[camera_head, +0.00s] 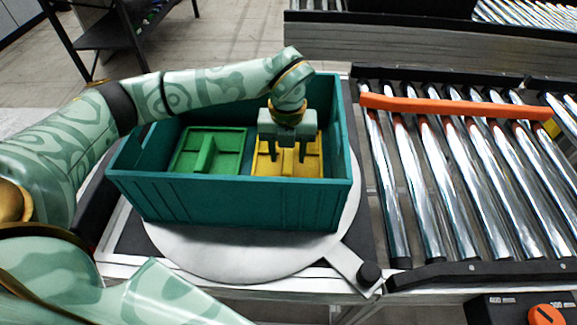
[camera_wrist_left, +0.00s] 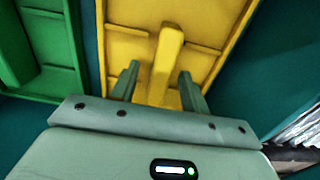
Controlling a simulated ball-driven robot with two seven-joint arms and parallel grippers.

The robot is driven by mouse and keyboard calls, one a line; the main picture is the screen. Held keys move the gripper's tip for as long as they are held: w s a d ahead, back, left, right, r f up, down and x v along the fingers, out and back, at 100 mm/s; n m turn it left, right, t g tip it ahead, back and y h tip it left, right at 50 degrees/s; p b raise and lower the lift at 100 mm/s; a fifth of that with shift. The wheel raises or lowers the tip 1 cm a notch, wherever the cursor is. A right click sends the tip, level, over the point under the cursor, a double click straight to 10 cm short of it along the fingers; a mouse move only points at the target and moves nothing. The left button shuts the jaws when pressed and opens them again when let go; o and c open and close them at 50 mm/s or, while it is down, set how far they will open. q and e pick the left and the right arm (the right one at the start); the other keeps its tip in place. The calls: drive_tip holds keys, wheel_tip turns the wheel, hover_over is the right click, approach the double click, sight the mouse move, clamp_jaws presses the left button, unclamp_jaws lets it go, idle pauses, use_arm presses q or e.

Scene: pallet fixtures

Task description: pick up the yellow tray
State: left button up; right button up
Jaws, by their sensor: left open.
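The yellow tray (camera_head: 268,163) lies in the right part of a teal crate (camera_head: 240,200). It has a raised middle bar, which shows in the left wrist view (camera_wrist_left: 166,62). My left gripper (camera_head: 288,158) is above the tray, pointing down. Its two fingers are apart, one on each side of the bar in the left wrist view (camera_wrist_left: 157,80), and hold nothing. I cannot tell whether the fingertips reach down beside the bar. My right gripper is not in view.
A green tray (camera_head: 228,142) lies in the crate to the left of the yellow one. The crate stands on a round grey turntable (camera_head: 230,255). A roller conveyor (camera_head: 450,190) with an orange bar (camera_head: 455,107) across it is on the right. The crate walls surround the gripper.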

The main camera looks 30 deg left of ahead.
use_arm(q)
drive_tip(key=shift+f, duration=0.8)
drive_tip(key=shift+r, duration=0.1)
clamp_jaws()
